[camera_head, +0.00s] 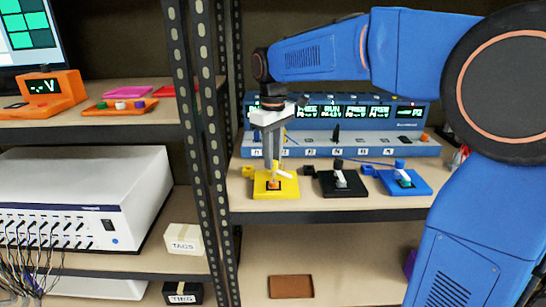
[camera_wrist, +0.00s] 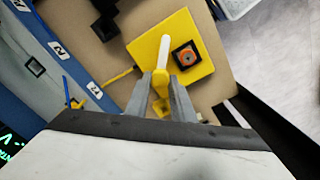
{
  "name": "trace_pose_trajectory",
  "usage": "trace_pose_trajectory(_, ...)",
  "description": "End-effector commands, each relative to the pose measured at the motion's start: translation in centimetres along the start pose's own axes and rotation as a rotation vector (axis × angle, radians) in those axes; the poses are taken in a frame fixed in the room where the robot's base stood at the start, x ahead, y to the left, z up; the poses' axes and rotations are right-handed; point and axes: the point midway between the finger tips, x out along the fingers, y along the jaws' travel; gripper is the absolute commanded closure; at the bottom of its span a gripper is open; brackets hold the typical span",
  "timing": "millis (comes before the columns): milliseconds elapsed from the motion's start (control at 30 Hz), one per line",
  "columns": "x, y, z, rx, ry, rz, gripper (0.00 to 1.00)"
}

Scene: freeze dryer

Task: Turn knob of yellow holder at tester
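The yellow holder (camera_head: 262,188) sits on the middle shelf in front of the blue tester (camera_head: 345,112), at the left of a row of holders. It has a white lever and a dark square with an orange centre. My gripper (camera_head: 272,162) points down over it from above. In the wrist view, the yellow holder (camera_wrist: 205,70) lies just beyond my fingers (camera_wrist: 162,90). Its yellow knob (camera_wrist: 161,104) shows between the two fingers, with the white lever (camera_wrist: 164,52) beyond. I cannot tell whether the fingers press on the knob.
A black holder (camera_head: 350,188) and a blue holder (camera_head: 412,186) stand to the right on the same shelf. A dark rack post (camera_head: 205,130) rises close on the left. The shelf's front edge (camera_head: 330,215) is just before the holders.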

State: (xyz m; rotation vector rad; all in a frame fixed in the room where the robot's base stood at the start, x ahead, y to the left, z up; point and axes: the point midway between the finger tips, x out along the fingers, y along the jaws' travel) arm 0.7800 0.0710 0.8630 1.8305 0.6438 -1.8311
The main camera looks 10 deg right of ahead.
Motion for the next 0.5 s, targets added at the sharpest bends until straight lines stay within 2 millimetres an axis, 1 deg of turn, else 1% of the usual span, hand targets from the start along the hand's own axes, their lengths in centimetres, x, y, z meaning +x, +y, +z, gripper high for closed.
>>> trace_pose_trajectory(33, -0.01, 0.0, 0.0, 0.0, 0.0, 0.0, 0.97)
trace_pose_trajectory(67, -0.01, 0.0, 0.0, 0.0, 0.0, 0.0, 1.0)
trace_pose_trajectory(333, -0.03, 0.01, 0.0, 0.019, 0.0, 0.0, 1.0)
trace_pose_trajectory(500, -0.04, 0.02, 0.0, 0.084, 0.0, 0.0, 1.0)
